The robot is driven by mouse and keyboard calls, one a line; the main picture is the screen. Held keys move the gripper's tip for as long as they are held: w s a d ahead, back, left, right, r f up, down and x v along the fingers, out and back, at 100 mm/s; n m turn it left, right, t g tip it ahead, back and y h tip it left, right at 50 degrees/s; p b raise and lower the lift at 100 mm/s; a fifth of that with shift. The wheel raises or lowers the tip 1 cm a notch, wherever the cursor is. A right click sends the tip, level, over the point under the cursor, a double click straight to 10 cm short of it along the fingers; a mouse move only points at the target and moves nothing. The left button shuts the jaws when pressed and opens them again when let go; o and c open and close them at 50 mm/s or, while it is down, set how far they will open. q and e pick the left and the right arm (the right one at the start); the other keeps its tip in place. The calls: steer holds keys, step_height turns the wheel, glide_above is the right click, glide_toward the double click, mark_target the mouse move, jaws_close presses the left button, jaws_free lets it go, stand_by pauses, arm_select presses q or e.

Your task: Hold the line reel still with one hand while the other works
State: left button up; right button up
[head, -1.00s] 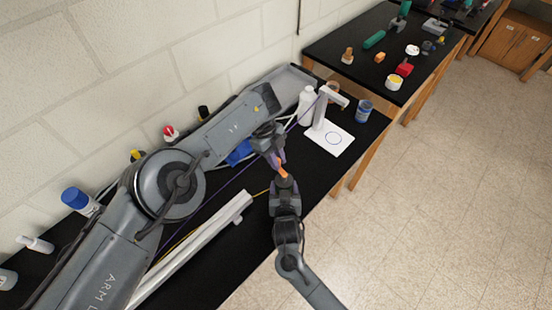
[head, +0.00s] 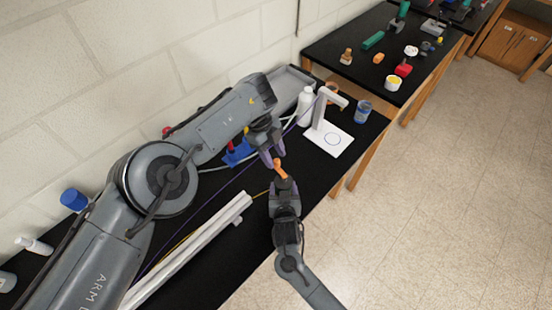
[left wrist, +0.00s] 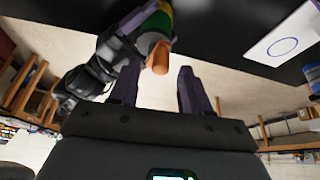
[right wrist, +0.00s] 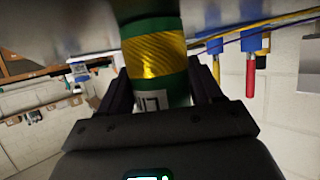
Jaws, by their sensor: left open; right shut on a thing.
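The line reel (right wrist: 155,58) fills the middle of the right wrist view, with green ends and yellow line wound around it. My right gripper (right wrist: 160,88) is shut on it, one finger on each side. The head view shows my right gripper (head: 283,182) at the table's front edge, with an orange piece (head: 280,167) above it. In the left wrist view this orange piece (left wrist: 159,60) sticks out from the reel's green and yellow side (left wrist: 155,28). My left gripper (head: 273,158) is open and empty just above the orange piece, its purple fingers (left wrist: 160,75) apart from it.
A long pale extrusion (head: 190,250) lies along the black table. A yellow line and a purple line run across the table. A white stand (head: 327,135), a white bottle (head: 306,107) and a blue jar (head: 363,112) stand at the far end. Open floor lies to the right.

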arm_select(q)
steer(key=shift+v, duration=2.5)
steer(key=shift+s, duration=0.1)
arm_select(e)
steer(key=o, duration=1.2)
steer(key=shift+s, duration=0.15)
